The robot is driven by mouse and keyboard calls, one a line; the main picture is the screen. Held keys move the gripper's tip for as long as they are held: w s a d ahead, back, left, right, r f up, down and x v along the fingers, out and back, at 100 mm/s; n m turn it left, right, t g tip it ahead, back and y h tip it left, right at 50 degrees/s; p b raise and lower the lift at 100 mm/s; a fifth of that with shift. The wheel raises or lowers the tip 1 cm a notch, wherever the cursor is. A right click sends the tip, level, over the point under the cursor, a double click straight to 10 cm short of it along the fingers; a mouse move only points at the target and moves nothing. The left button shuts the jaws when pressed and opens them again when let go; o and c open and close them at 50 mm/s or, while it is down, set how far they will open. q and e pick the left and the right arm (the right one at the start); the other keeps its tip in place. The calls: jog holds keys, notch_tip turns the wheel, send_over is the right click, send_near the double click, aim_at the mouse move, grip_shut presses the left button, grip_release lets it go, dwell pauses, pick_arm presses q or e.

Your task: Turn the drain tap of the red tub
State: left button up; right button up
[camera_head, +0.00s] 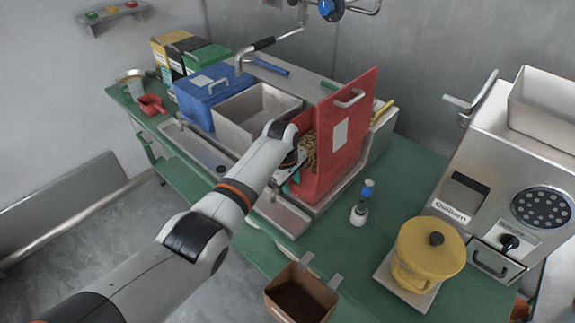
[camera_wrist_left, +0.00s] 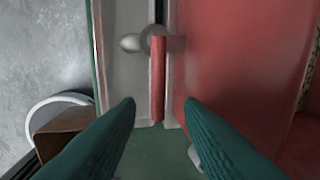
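The red tub (camera_head: 325,178) stands in the metal sink unit, with a red panel (camera_head: 345,115) bearing a handle and a pale label upright beside its brown contents (camera_head: 310,150). In the left wrist view the red tub wall (camera_wrist_left: 235,60) fills the right side. The drain tap shows there as a rounded metal body with a red lever (camera_wrist_left: 157,80) hanging down. My left gripper (camera_wrist_left: 160,104) is open, its two green fingers apart on either side of the lever's lower end, with no clear contact. In the head view my left wrist hides the tap.
A grey basin (camera_head: 255,112) and a blue box (camera_head: 208,95) stand left of the tub. A small blue-topped bottle (camera_head: 362,200), a yellow pot (camera_head: 425,250) and a steel grinder (camera_head: 490,180) stand to the right. A brown-filled container (camera_head: 300,295) is at the front edge.

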pick_arm(q)
notch_tip(320, 180, up, 10)
jog(key=s+a+b, duration=0.1)
jog(key=shift+s+a, duration=0.2)
jog(key=shift+a, duration=0.05)
jog(key=shift+f, duration=0.15)
